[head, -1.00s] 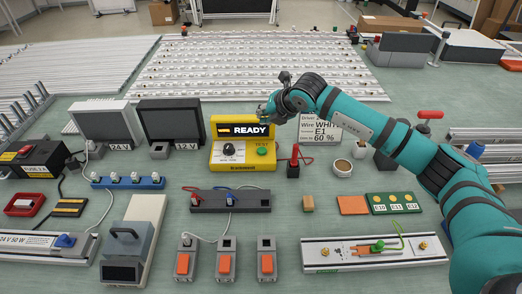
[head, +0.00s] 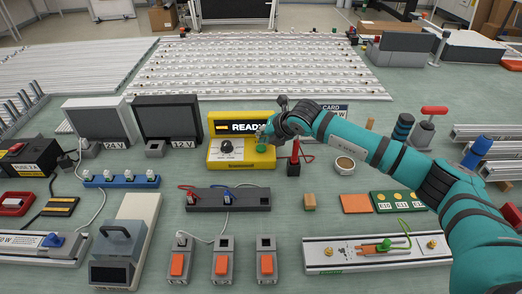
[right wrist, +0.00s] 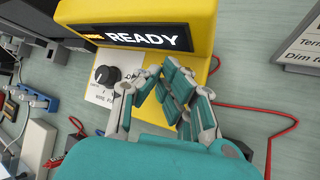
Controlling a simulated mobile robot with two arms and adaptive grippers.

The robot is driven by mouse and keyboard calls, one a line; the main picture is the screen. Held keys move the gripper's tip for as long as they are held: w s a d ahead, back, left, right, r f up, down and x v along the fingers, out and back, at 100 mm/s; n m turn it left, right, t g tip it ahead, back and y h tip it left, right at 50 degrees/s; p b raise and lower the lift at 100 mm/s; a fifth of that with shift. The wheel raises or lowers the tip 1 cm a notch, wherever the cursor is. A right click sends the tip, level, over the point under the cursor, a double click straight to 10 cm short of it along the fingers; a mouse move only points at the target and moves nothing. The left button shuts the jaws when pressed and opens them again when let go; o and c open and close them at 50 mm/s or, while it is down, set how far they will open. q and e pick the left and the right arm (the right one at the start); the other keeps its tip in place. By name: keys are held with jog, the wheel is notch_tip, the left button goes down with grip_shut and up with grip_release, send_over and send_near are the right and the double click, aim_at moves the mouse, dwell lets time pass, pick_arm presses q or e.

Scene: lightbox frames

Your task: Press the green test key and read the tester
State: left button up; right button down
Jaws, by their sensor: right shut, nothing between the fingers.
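The yellow tester (head: 241,165) stands mid-table, its dark display (head: 243,127) reading READY. The display also shows in the right wrist view (right wrist: 148,37). A black knob (head: 226,146) sits on its white panel. The green test key (head: 262,148) is on the right of its sloped face, partly covered by my right gripper (head: 263,138). In the right wrist view my right gripper (right wrist: 163,78) is shut and empty, its fingertips over the tester face, hiding the key. I cannot tell whether the fingertips touch the key. My left gripper is not in view.
A red-handled post (head: 295,160) with a red wire stands close right of the tester. The 12 V box (head: 168,120) stands to its left. A long dark block with wires (head: 228,199) lies in front. A card (head: 334,110) behind is partly hidden by my arm.

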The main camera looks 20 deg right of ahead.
aim_at(263, 146)
dwell(0.7)
dwell(0.6)
jog(key=shift+f+b, duration=0.4)
jog(key=shift+b, duration=0.25)
jog(key=shift+s+f+b, duration=0.1)
jog(key=shift+f+b, duration=0.45)
jog(key=shift+b, duration=0.05)
dwell(0.5)
dwell(0.4)
jog(key=shift+r+p, duration=0.35)
jog(key=shift+r, duration=0.65)
jog(key=shift+r+p, duration=0.95)
jog(key=shift+r, duration=1.55)
